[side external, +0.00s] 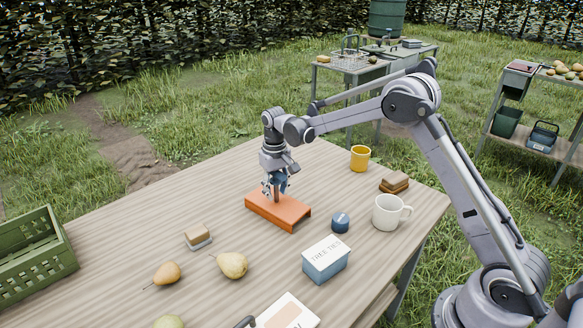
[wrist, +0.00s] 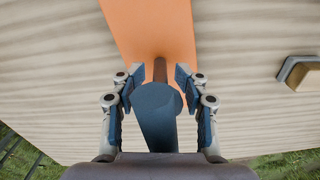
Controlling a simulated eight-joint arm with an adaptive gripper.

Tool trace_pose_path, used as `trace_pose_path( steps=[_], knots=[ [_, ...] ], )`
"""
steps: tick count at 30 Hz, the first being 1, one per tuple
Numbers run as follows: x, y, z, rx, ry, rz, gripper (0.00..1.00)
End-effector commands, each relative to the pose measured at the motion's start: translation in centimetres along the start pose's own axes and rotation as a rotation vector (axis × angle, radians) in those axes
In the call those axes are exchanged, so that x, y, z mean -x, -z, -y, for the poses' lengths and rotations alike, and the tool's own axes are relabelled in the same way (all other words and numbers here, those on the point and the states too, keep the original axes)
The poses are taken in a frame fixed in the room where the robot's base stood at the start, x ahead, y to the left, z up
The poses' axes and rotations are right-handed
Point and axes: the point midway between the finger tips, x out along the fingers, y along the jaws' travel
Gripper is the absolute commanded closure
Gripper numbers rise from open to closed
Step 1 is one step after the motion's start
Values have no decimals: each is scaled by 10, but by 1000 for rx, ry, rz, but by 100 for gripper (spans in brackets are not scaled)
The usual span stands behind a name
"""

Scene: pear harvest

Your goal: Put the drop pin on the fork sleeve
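The orange fork sleeve (side external: 285,212) lies on the wooden table below my gripper (side external: 275,188). It also shows in the wrist view (wrist: 130,20) as an orange strip. The drop pin seems to be the piece with a dark blue round head (wrist: 157,102) and a brown shaft (wrist: 160,70). The shaft stands over the sleeve; I cannot tell whether it is seated in it. In the wrist view my gripper (wrist: 160,77) has a finger on each side of the pin, with orange showing in the gaps beside the shaft. The fingers look open around it.
A blue round item (side external: 340,222), a white mug (side external: 388,212), a yellow cup (side external: 360,158) and a tree ties box (side external: 326,259) stand right of the sleeve. Pears (side external: 232,265) and a sponge-like block (side external: 198,236) lie at front left. A green crate (side external: 35,255) is at far left.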

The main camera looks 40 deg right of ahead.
Motion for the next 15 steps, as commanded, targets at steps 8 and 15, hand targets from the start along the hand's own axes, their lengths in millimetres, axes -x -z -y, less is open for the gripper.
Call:
trace_pose_path(
  steps=[8,15],
  knots=[
    [0,0,0,0,0,0,45],
    [16,0,0,0,0,0,45]
  ],
)
